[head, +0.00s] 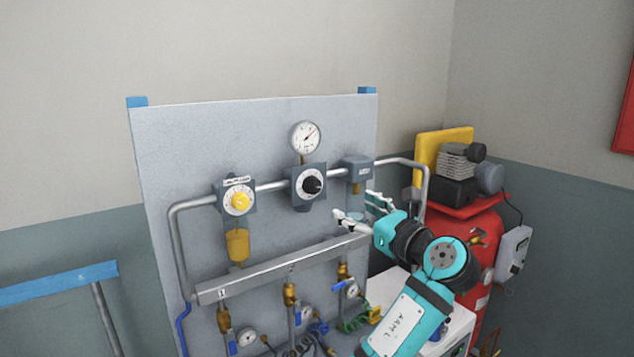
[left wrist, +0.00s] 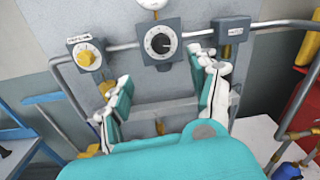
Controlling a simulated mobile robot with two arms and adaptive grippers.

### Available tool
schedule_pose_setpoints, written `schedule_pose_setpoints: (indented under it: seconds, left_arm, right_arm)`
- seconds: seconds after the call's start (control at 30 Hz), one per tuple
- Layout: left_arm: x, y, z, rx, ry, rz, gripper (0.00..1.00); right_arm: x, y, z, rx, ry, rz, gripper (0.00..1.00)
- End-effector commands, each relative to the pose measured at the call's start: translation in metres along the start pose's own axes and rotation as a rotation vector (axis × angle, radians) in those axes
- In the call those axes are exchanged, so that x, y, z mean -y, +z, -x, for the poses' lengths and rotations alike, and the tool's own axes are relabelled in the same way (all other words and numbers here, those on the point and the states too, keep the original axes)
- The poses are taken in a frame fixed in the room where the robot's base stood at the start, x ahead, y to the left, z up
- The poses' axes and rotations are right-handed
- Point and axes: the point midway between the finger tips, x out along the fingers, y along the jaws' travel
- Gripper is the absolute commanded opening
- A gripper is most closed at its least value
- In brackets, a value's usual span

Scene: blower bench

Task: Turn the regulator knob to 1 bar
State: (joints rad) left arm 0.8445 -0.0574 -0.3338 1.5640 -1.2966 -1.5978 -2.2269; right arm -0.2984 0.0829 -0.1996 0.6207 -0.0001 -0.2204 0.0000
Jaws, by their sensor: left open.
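The regulator knob (head: 313,185) is black, on a white dial on a grey block in the pipe on the panel. Its pointer end points to the right; the dial numbers are too small to read. A round white gauge (head: 306,138) stands above it; its reading is not legible. My left gripper (head: 356,206) is open and empty, in front of the panel, below and right of the knob. In the left wrist view the knob (left wrist: 160,43) lies ahead, beyond the two spread fingers (left wrist: 162,84), apart from them. My right gripper is not in view.
A yellow knob (head: 239,203) on another block is left of the regulator, with a yellow bowl (head: 237,245) below. A grey filter block (head: 358,170) is to the right, close to my gripper. A manifold (head: 280,268) runs below. A red tank (head: 478,245) stands right.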

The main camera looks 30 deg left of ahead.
Motion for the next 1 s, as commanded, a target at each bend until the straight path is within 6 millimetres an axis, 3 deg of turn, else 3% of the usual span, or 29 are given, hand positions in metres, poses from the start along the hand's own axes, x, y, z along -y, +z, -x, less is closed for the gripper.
schedule_pose_setpoints:
  seconds: [0.6, 0.8, 1.0]
  left_arm:
    - [0.001, 0.002, -0.130, -0.001, 0.000, -0.004, 0.62]
    - [0.001, 0.000, -0.153, -0.002, -0.002, -0.001, 0.62]
    - [0.001, -0.002, -0.160, -0.001, -0.003, 0.000, 0.62]
  right_arm:
    - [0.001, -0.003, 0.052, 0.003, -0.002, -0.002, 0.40]
    - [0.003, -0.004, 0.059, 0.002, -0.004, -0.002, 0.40]
    - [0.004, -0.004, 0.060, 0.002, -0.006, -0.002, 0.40]
